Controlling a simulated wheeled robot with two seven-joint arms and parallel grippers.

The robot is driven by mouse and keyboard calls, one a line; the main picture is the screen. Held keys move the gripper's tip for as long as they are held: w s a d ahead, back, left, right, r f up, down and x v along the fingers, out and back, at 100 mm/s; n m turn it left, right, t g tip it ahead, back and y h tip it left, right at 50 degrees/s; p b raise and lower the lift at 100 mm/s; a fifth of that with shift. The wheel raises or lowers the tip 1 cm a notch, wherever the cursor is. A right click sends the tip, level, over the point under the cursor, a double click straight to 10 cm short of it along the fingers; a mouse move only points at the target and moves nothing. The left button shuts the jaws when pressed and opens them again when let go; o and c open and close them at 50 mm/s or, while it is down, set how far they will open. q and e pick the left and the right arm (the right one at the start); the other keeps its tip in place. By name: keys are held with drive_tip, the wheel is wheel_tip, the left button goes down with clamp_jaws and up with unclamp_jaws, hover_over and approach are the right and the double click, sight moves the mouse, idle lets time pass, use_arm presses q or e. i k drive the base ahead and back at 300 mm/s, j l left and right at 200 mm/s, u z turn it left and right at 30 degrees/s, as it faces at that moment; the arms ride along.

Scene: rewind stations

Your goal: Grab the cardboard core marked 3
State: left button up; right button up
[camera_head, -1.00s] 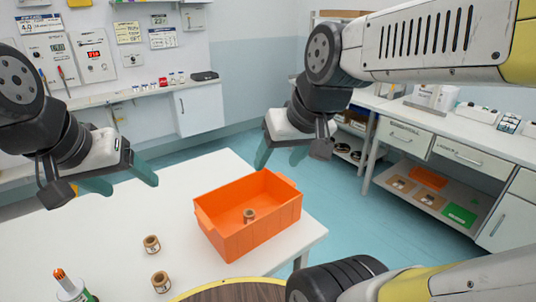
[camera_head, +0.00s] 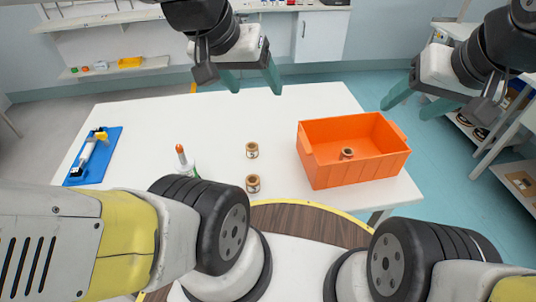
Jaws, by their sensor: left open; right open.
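Two cardboard cores stand on the white table (camera_head: 130,125): a farther core (camera_head: 252,150) and a nearer core (camera_head: 253,184). A third core (camera_head: 347,153) is inside the orange bin (camera_head: 360,172) on the table's right side. Their marks are too small to read, so I cannot tell which is marked 3. My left gripper (camera_head: 255,88) is open and empty, above the far part of the table, beyond the two cores. My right gripper (camera_head: 405,108) is open and empty, beyond and right of the bin.
An orange-tipped object (camera_head: 181,153) stands left of the cores, partly hidden by my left arm. A blue tray (camera_head: 78,172) with a tool lies at the table's left. A wooden round surface with yellow edging (camera_head: 300,217) is near me. The table's far left is clear.

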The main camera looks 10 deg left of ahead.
sight(252, 180)
drive_tip(key=k+j, duration=0.15)
drive_tip(key=j, duration=0.25)
drive_tip(key=k+j, duration=0.2)
drive_tip(key=j, duration=0.2)
drive_tip(key=k+j, duration=0.15)
drive_tip(key=j, duration=0.2)
drive_tip(key=k+j+u, duration=0.1)
drive_tip(key=j, duration=0.3)
drive_tip(key=k, duration=0.05)
